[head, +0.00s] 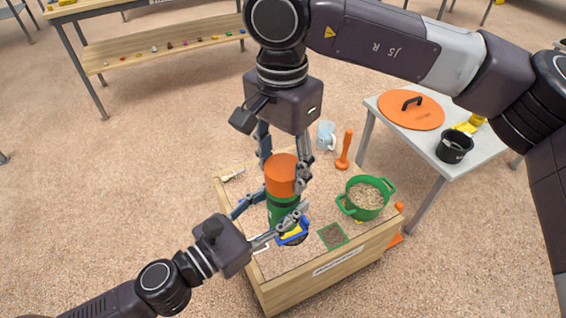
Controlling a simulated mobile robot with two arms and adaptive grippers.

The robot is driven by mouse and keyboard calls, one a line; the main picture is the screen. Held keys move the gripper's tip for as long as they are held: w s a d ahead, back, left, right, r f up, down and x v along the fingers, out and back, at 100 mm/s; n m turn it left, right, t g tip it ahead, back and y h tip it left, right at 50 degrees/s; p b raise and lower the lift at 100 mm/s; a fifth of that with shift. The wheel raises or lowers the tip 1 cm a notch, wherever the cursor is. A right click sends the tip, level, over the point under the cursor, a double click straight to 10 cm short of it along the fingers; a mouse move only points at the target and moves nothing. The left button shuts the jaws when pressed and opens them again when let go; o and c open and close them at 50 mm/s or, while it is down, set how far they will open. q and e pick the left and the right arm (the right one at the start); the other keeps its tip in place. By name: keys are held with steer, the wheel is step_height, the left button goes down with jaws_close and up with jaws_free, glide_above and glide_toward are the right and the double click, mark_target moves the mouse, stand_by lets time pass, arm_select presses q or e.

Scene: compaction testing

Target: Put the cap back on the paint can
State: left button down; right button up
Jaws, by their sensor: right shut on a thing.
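The paint can (284,212) stands upright on the wooden work table, green with a dark band. The orange cap (281,173) is directly above it, in line with the can. From this angle I cannot tell whether the cap rests on the can or hovers just over it. My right gripper (284,177) comes from above and is shut on the cap, one finger on each side. My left gripper (277,211) reaches in low from the left, its fingers spread on either side of the can. Whether they touch the can is unclear.
A side table at right bears an orange lid (411,109) and black pot (454,146).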

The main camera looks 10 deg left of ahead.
steer(key=shift+f, duration=0.3)
steer(key=o, duration=0.9)
step_height(320, 180, up, 12)
steer(key=shift+f, duration=0.1)
stand_by(0.4)
